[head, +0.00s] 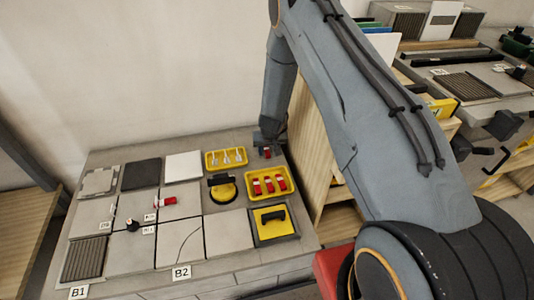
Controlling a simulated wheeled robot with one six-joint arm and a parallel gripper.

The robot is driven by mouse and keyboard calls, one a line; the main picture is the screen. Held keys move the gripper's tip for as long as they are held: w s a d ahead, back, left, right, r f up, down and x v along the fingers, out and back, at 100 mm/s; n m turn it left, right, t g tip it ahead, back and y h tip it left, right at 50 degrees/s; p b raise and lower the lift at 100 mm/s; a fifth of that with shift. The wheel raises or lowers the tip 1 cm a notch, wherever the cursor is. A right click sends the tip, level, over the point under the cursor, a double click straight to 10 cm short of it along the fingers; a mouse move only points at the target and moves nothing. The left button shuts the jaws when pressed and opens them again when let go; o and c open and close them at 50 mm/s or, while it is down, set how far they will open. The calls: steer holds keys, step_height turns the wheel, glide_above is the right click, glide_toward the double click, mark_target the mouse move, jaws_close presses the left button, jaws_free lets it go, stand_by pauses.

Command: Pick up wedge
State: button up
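Several red wedges with pale parts (269,185) lie in a yellow tray (288,194) at the right side of the worktop. My gripper (266,150) is at the back right of the worktop, behind that tray and to the right of the other yellow tray. A small red patch shows at its tip. It is too small to tell whether the fingers are shut on a wedge. A red and white piece (163,202) lies on the tiles in the middle, perhaps a wedge with a clip.
The other yellow tray (209,163) holds white clips (228,156). A yellow suction cup (222,188) and a yellow float with black handle (273,220) stand near the wedge tray. Grey tiles (227,233) cover much of the worktop. Wooden shelving (325,165) stands close on the right.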

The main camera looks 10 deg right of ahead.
steer(key=shift+w+f, duration=0.15)
steer(key=shift+f, duration=0.3)
jaws_close()
steer(key=shift+r, duration=0.1)
